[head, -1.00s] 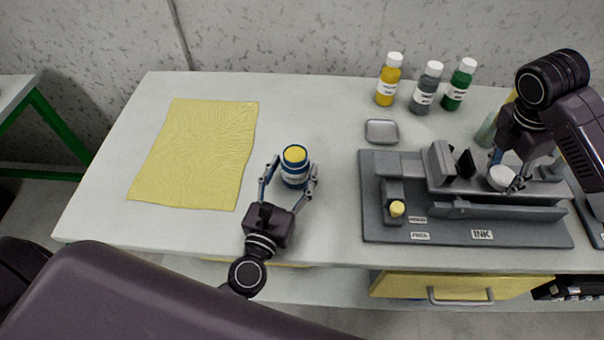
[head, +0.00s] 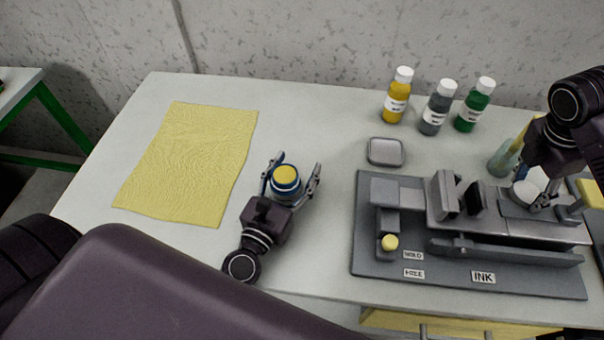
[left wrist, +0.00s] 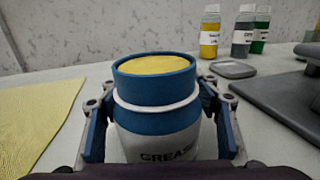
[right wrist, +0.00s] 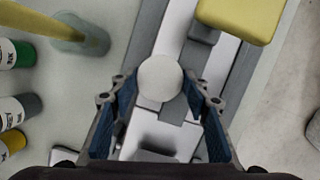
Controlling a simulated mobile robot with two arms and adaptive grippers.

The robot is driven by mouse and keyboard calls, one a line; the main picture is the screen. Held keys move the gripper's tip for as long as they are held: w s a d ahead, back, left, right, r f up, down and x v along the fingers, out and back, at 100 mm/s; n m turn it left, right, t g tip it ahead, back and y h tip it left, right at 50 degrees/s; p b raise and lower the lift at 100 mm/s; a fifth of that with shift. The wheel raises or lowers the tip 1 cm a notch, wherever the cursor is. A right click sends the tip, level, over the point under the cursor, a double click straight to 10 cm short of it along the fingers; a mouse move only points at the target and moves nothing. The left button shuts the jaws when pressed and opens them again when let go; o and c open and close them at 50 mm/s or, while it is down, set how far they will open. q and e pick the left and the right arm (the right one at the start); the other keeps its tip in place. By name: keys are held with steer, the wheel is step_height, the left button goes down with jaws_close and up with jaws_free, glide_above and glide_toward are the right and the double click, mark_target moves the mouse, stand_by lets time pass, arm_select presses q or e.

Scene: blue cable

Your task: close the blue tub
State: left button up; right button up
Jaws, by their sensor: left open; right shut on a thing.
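The blue tub (head: 287,183) stands upright on the table; its "GREASE" label and the yellow surface inside its blue rim show in the left wrist view (left wrist: 157,95). No lid shows on top of it. My left gripper (head: 297,164) is open, with one finger on each side of the tub; whether they touch it is unclear. My right gripper (right wrist: 160,95) is shut on a round white thing (right wrist: 160,77) above the grey fixture (head: 480,284). The white thing also shows in the head view (head: 530,187), partly hidden by the gripper; I cannot tell what it is.
The fixture, marked "INK", has a yellow knob (head: 390,242). A small grey dish (head: 385,152) and yellow, grey and green bottles (head: 437,107) stand behind. A translucent container (head: 503,160) is near my right arm. A yellow cloth (head: 187,165) lies left.

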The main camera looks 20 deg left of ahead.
arm_select(q)
steer(key=shift+w+f, duration=0.1)
steer(key=shift+w, duration=0.4)
steer(key=shift+s+a+r, duration=0.15)
steer(key=shift+s+r, duration=0.1)
steer(key=shift+s, duration=0.3)
steer(key=shift+w+f, duration=0.15)
steer(key=shift+w, duration=0.1)
steer(key=c, duration=0.8)
steer(key=shift+s, duration=0.1)
jaws_close()
